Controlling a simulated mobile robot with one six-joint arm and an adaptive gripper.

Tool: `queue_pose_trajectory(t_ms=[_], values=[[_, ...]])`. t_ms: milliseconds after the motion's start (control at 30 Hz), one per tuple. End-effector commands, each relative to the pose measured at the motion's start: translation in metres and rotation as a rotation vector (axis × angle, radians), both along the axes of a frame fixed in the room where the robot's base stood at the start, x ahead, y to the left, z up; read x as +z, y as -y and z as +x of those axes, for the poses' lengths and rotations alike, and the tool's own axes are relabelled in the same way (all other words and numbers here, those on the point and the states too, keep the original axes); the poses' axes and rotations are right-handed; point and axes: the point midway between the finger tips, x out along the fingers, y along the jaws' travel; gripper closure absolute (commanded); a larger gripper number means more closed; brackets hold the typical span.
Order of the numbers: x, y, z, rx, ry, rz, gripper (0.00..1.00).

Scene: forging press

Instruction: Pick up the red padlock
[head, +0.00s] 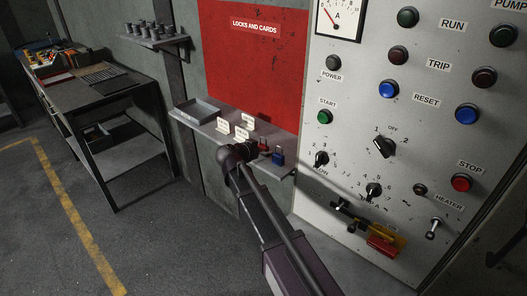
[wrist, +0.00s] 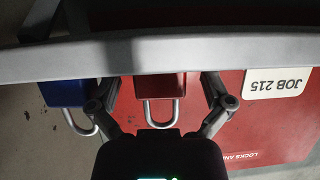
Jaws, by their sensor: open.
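The red padlock (head: 264,145) is at the shelf below the red locks and cards board, largely behind my gripper in the head view. In the wrist view the red padlock (wrist: 160,86) is in the middle, with its metal shackle towards my gripper. My gripper (wrist: 160,90) is open, with one finger on each side of the red padlock and a visible gap on both sides. In the head view my gripper (head: 255,151) is over the shelf, just left of the padlocks.
A blue padlock (wrist: 68,93) is beside the red one, close to one finger; it also shows in the head view (head: 278,157). Several white cards (head: 241,132) and a grey tray (head: 196,109) are on the shelf (head: 207,130). The control panel (head: 345,110) stands to the right.

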Motion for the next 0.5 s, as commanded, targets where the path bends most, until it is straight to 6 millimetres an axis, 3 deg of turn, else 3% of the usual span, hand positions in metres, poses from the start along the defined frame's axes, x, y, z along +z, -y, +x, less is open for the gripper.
queue_pose_trajectory(t_ms=[433,467,500], values=[[0.0003,0.0014,0.0,-0.002,0.0,0.0,0.0],[0.0003,0.0015,0.0,-0.002,0.0,0.0,0.03],[0.0003,0.0015,0.0,-0.002,0.0,0.0,0.15]])
